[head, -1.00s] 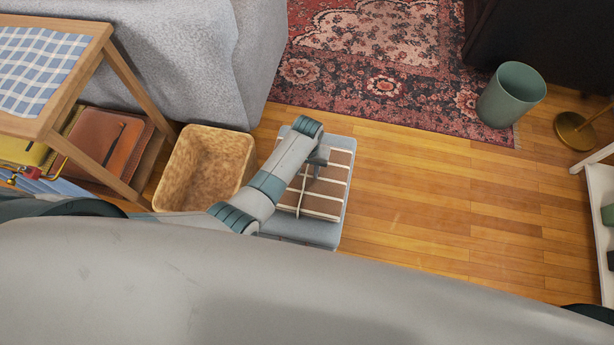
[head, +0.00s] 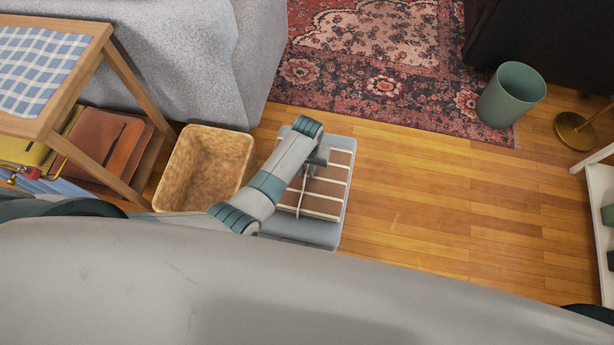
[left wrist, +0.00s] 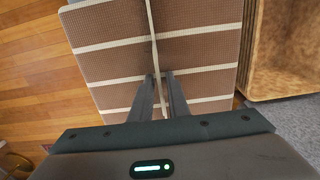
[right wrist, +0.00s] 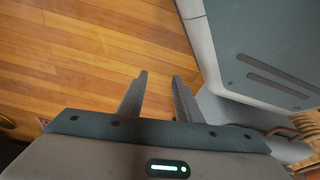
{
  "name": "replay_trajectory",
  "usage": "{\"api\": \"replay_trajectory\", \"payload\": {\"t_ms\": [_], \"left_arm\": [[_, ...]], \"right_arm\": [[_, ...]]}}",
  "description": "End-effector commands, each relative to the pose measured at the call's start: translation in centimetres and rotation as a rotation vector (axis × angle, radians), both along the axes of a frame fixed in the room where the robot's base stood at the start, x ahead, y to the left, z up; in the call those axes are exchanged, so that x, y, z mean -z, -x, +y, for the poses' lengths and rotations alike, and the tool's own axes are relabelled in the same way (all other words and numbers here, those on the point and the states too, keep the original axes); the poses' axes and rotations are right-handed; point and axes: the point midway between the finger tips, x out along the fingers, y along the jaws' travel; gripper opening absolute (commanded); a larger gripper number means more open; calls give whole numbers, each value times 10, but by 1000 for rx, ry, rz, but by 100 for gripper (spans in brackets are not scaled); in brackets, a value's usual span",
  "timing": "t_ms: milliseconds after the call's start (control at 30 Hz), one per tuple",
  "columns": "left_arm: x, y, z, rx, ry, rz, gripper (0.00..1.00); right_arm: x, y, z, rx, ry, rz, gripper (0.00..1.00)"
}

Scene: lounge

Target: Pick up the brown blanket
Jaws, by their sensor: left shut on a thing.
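The brown blanket (head: 326,190) is folded into a flat pad with cream stripes. In the head view it lies over a grey, round-cornered surface; whether it touches that surface I cannot tell. My left gripper (head: 306,170) reaches down over its middle. In the left wrist view, the blanket (left wrist: 205,50) fills the upper middle, and the fingers of the left gripper (left wrist: 161,76) are closed on it along a raised cream ridge. My right gripper (right wrist: 159,76) shows only in the right wrist view, with its fingers apart and nothing between them, above the wooden floor.
A woven basket (head: 243,150) stands just left of the blanket. A wooden side table (head: 93,55) and a grey-covered sofa (head: 190,60) are at the left. A green bin (head: 512,97) stands by the patterned rug (head: 380,85). The wooden floor (head: 440,200) at the right is clear.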

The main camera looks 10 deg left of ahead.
Motion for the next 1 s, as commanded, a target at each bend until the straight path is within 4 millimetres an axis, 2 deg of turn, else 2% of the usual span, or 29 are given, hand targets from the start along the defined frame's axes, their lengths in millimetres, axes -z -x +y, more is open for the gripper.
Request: {"api": "replay_trajectory", "payload": {"t_ms": [533,1000], "left_arm": [[0,0,0,0,1,0,0],[-2,-1,-1,0,1,-1,0]], "right_arm": [[3,12,0,0,0,15,31],[-1,-4,0,0,0,-5,31]]}}
